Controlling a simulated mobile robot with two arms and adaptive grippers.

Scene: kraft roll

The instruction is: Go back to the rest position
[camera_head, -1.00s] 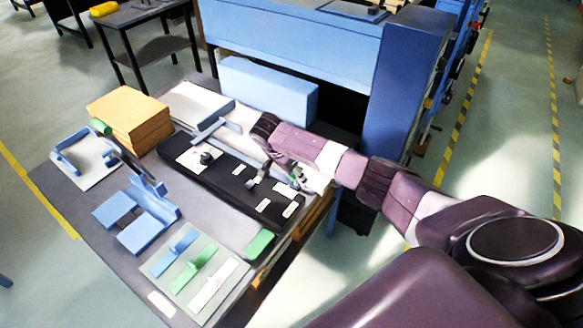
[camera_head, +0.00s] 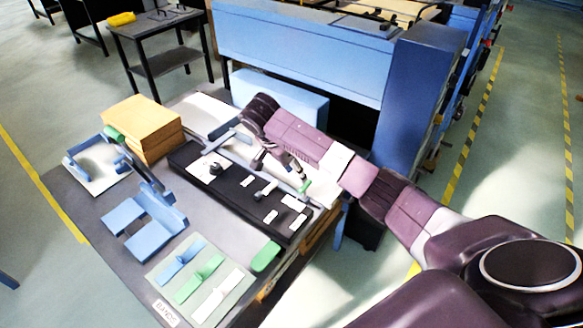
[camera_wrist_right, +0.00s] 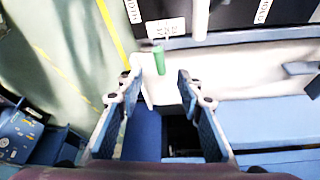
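My right gripper (camera_head: 280,170) hangs over the far side of the long black panel (camera_head: 203,189). In the right wrist view its two fingers (camera_wrist_right: 162,88) are spread apart with nothing between them. The panel (camera_wrist_right: 246,14) shows at the top of that view with white labels. A green piece (camera_wrist_right: 159,60) lies beyond the fingertips there, apart from them; a small green piece (camera_head: 305,187) also shows beside the gripper in the head view. My left gripper is in neither view.
A dark table (camera_head: 75,207) holds a brown stack (camera_head: 142,122), blue holders (camera_head: 155,228) and a pale board with blue, green and white tools (camera_head: 232,292). A large blue machine (camera_head: 300,60) stands behind my right arm. Open floor lies left of the table.

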